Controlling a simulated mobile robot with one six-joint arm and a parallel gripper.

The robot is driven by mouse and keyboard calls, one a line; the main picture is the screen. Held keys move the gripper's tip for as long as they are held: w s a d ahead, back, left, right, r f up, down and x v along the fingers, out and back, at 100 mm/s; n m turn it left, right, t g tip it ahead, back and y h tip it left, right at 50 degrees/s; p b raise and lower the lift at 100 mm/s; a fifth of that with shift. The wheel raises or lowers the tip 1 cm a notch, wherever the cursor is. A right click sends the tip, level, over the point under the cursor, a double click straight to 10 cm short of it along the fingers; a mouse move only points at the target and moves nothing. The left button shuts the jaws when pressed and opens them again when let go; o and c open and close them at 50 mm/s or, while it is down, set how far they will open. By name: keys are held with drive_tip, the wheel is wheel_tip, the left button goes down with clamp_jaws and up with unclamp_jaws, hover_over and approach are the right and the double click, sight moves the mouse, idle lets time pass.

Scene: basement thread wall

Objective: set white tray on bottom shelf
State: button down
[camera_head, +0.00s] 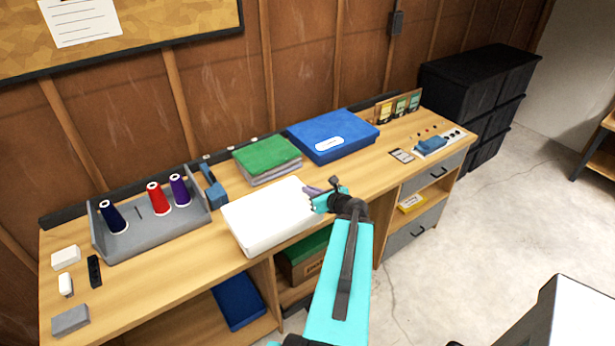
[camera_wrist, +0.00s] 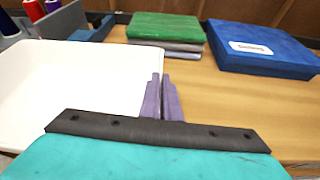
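The white tray (camera_head: 268,222) lies on the wooden tabletop near its front edge; it also fills the left of the wrist view (camera_wrist: 70,80). My gripper (camera_head: 312,192) is at the tray's right side. In the wrist view its two purple fingers (camera_wrist: 162,97) are close together at the right rim, one on the tray side and one on the outer side. They look shut on the rim. Below the tabletop, the left lower shelf (camera_head: 180,328) shows in part, with a blue folder-like item (camera_head: 238,300) on it. The tray and my arm hide some of the space below.
A green-topped stack (camera_head: 267,158) and a blue case (camera_head: 333,135) stand behind the tray. A grey thread holder (camera_head: 150,232) with spools is to its left. A green box (camera_head: 305,258) sits in the middle compartment. Drawers (camera_head: 415,228) are at the right. Open floor lies in front.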

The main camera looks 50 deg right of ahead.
drive_tip(key=shift+w+d+f+b, duration=0.25)
drive_tip(key=shift+w+d+b, duration=0.3)
drive_tip(key=shift+b, duration=2.6)
drive_tip(key=b, duration=0.5)
drive_tip(key=shift+w+d, duration=0.1)
drive_tip(key=shift+d, duration=0.3)
drive_tip(key=w+d+p, duration=0.2)
drive_tip(key=w+d, duration=0.4)
drive_tip(key=d, duration=0.4)
drive_tip(key=shift+w+d+f+p, duration=0.3)
drive_tip(key=shift+f+p, duration=0.1)
drive_tip(key=shift+f, duration=0.05)
drive_tip(key=shift+w+d, duration=0.1)
drive_tip(key=shift+w+d+f+p, duration=0.15)
drive_tip(key=shift+f+p, duration=0.15)
drive_tip(key=shift+f, duration=0.6)
drive_tip(key=shift+d+f+p, duration=0.1)
drive_tip(key=shift+f+p, duration=0.2)
drive_tip(key=shift+f, duration=0.8)
